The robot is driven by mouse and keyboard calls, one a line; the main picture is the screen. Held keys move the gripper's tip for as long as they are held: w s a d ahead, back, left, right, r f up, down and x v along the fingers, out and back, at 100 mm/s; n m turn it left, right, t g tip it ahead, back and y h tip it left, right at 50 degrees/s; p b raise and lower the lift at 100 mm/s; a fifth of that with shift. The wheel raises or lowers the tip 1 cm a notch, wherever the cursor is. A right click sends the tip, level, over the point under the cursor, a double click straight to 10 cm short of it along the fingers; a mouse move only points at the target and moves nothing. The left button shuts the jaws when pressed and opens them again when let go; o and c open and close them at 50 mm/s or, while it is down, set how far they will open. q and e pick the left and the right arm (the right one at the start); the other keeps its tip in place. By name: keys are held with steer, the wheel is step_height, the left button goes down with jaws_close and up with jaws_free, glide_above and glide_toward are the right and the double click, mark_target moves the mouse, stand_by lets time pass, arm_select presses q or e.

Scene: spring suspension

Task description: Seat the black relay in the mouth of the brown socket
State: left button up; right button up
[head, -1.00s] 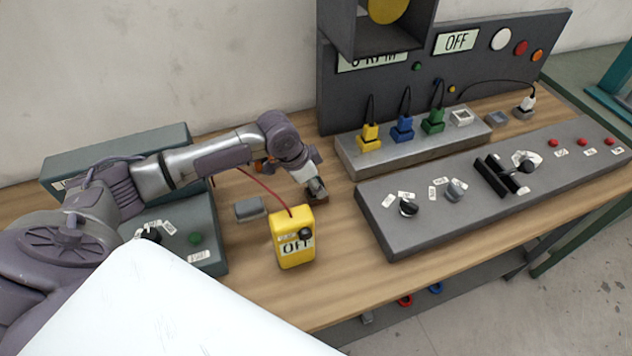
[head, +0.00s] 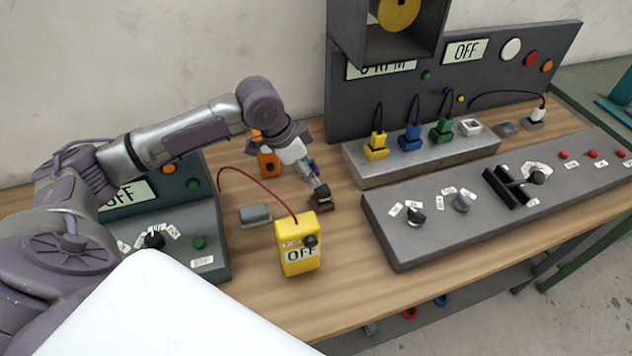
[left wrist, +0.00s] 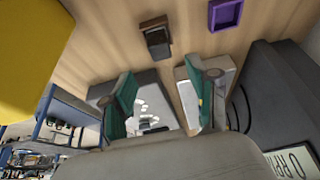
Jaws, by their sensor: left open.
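The black relay (head: 321,191) stands in the brown socket (head: 324,207) on the wooden table, right of the yellow meter. How deep it sits I cannot tell. In the left wrist view the relay (left wrist: 158,47) and socket (left wrist: 151,22) show near the top, beyond the fingers. My left gripper (head: 311,172) is just above and behind the relay, partly hidden by its own wrist. In the left wrist view its green fingers (left wrist: 165,103) are apart, with nothing held between them. My right gripper is not in view.
A yellow meter (head: 298,247) with a red lead stands close by in front. A grey block (head: 255,215) lies to its left. A purple open piece (left wrist: 226,14) lies near the socket. The grey plug strip (head: 420,158) and control panel (head: 440,222) bound the right side.

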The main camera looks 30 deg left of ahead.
arm_select(q)
steer(key=shift+v, duration=1.2)
